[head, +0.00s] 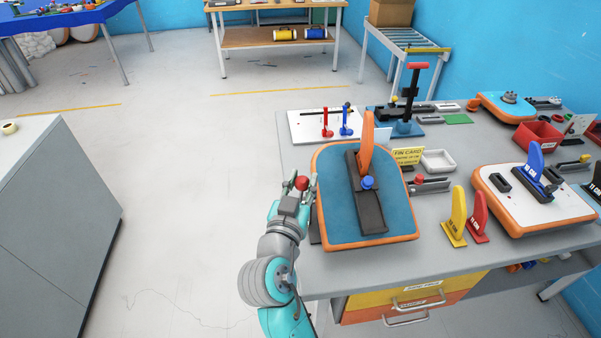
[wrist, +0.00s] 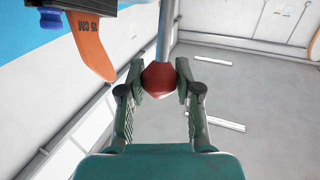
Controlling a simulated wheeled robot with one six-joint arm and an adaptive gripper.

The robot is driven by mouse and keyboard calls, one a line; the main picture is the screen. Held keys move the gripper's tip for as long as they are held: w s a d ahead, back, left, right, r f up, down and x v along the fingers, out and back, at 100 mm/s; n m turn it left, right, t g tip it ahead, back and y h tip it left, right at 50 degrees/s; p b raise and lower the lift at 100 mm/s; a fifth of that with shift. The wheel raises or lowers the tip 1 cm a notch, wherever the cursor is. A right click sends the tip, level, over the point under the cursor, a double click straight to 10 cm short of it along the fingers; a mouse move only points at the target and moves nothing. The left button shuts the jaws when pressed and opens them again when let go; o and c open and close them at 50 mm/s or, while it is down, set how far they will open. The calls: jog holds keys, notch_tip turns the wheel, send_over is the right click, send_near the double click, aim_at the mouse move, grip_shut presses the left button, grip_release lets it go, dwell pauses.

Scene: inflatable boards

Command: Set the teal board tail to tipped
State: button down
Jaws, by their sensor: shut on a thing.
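The teal board tail (head: 335,215), edged in orange, sits at the near left of the bench. It bears a black fin box (head: 369,210), an orange fin (head: 366,145) and a blue knob (head: 367,182). The fin, marked 15 CM, also shows at the upper left of the wrist view (wrist: 92,48). I cannot tell the tail's exact tilt. My gripper (head: 300,186) is at the board's left edge, shut on a red knob (wrist: 158,78) on a metal rod (wrist: 166,30). The rod's lower end is hidden.
Yellow (head: 457,212) and red (head: 477,212) fins stand right of the board. A white board tail (head: 510,215) with a blue fin lies further right. A fin card (head: 407,156), a white tray (head: 438,160) and red and blue stand-up pieces are behind. Floor to the left is clear.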

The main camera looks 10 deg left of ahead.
jog(key=shift+d+f, duration=0.1)
jog(key=shift+f, duration=0.1)
jog(key=c, duration=0.8)
grip_release()
jog(key=shift+s+r, duration=0.1)
jog(key=shift+s, duration=0.05)
jog(key=s+a, duration=0.1)
jog(key=s, duration=1.1)
jog(key=shift+a, duration=0.15)
